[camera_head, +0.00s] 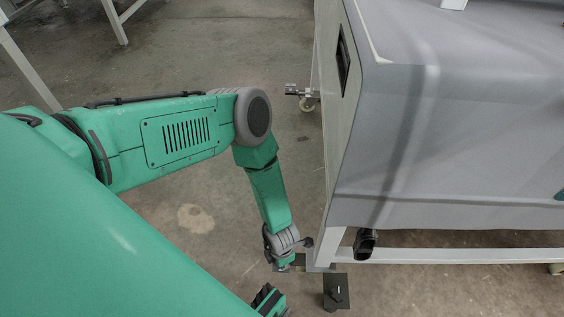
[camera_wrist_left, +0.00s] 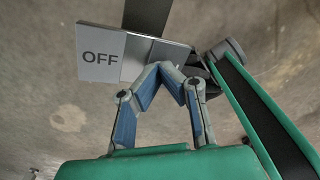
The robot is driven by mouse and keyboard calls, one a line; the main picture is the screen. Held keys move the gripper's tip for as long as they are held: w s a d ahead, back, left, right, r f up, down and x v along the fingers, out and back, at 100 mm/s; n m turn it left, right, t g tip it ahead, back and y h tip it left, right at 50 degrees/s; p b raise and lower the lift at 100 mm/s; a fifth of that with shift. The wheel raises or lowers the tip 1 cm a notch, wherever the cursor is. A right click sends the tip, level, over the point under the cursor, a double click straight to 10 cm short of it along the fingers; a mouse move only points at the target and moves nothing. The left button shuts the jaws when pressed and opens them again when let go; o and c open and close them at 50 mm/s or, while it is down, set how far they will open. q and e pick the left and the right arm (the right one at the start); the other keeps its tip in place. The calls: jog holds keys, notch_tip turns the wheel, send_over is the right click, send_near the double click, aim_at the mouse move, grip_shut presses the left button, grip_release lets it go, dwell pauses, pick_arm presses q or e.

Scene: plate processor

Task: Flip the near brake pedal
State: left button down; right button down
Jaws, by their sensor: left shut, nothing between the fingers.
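My left gripper (camera_wrist_left: 163,67) is shut and empty. Its tips overlap the lower edge of the pedal in the picture, close to the label's right side; I cannot tell whether they touch it. In the head view the left gripper (camera_head: 287,265) is low by the floor, beside the near leg of the machine. The pedal is small and partly hidden there.
The grey machine (camera_head: 455,120) fills the right side, with a low white frame rail (camera_head: 450,254). A dark plate (camera_head: 337,285) lies low near the close leg.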

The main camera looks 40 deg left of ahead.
pick_arm(q)
jog(key=shift+r+p, duration=2.85)
jog(key=shift+r, duration=0.65)
jog(key=shift+f, duration=0.1)
jog(key=s+a+r+m+p, duration=0.2)
jog(key=s+r+m+p, duration=0.1)
jog(key=r+m, duration=0.7)
jog(key=s+a+r+m+p, duration=0.3)
jog(key=s+r+m+p, duration=0.1)
jog(key=r+m, duration=0.6)
jog(key=s+a+r+m+p, duration=0.3)
jog(key=r+m, duration=0.7)
jog(key=r, duration=0.4)
jog(key=shift+s+m+t, duration=0.3)
jog(key=shift+s+m, duration=0.1)
jog(key=shift+s, duration=0.25)
